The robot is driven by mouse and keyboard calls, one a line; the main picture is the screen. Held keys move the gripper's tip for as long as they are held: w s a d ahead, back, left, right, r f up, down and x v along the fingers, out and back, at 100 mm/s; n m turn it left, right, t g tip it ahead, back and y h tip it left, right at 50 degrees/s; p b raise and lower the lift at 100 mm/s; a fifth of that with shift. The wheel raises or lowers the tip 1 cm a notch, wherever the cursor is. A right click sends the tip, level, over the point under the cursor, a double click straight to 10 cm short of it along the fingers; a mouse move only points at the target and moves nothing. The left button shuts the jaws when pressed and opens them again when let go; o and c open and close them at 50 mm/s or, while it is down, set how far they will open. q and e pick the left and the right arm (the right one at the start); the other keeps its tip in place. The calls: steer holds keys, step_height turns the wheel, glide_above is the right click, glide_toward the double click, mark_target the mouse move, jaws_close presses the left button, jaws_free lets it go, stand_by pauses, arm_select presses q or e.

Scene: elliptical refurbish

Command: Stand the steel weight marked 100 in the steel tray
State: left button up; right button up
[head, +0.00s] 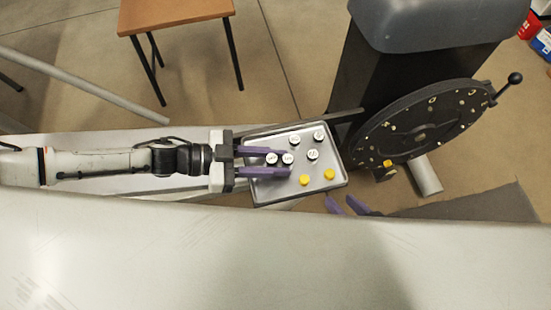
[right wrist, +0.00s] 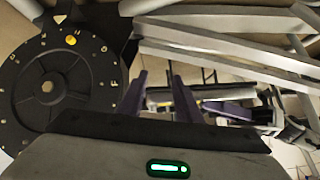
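The steel tray (head: 262,196) lies at the centre of the head view, with several steel weights in it. Two white-topped weights, one left (head: 272,159) and one right (head: 288,159), stand side by side near its left edge. Three more stand further back: one (head: 294,140), one (head: 318,135) and one (head: 313,154). Their marks are too small to read, so I cannot tell which is the 100. My left gripper (head: 279,160) is over the tray, its purple fingers apart on either side of the left pair. My right gripper (head: 345,205) is beyond the tray's front right corner, fingers apart and empty; it also shows in the right wrist view (right wrist: 162,82).
Two yellow pieces, one (head: 305,180) and one (head: 329,174), are in the tray. A black dial wheel (head: 420,130) with a crank stands to the right, also in the right wrist view (right wrist: 50,85). A brown stool (head: 175,14) is behind. A large pale surface (head: 200,255) fills the foreground.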

arm_select(q)
steer(key=shift+o, duration=1.2)
steer(key=shift+r, duration=0.15)
